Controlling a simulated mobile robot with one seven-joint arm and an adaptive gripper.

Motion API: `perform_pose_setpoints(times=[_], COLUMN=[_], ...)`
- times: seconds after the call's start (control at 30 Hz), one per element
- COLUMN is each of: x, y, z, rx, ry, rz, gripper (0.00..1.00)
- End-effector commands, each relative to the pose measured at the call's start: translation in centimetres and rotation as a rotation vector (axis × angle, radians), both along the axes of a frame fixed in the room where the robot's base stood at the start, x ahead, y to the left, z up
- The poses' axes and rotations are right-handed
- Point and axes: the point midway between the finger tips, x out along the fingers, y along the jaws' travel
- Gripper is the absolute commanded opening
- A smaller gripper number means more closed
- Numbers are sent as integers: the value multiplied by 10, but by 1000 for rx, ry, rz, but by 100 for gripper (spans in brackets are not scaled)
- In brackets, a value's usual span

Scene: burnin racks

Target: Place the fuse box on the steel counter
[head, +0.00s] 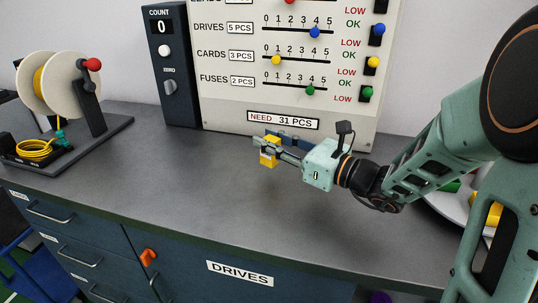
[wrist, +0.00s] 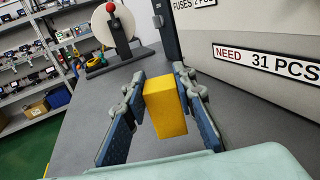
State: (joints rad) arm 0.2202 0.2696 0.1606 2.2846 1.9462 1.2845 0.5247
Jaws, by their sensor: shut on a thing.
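The fuse box, a small yellow block (head: 269,157), is between the fingers of my gripper (head: 272,146) in the head view. In the wrist view the yellow block (wrist: 166,108) sits upright between the two blue-padded fingers of my gripper (wrist: 158,92), which are shut on it. The grey steel counter (head: 190,185) lies under my gripper, and its top also shows in the wrist view (wrist: 90,115). I cannot tell whether the block's underside touches the counter; the fingers hide part of it.
The count board (head: 235,110) with sliders stands behind my gripper, beside a dark count unit (head: 172,60). A cable reel stand (head: 95,105) is at the left. A round white tray (head: 455,205) with coloured items is at the right, partly behind my arm. The counter's middle left is clear.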

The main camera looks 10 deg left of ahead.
Motion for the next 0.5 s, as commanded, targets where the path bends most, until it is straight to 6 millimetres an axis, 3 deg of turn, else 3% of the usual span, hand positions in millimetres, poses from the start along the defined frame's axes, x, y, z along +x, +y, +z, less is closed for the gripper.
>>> perform_pose_setpoints(times=[0.27, 0.5], x=[4, 4], y=[6, 5], z=[-37, -38], rx=[2, 1], ry=[3, 0], rz=[1, 1], gripper=[1, 1])
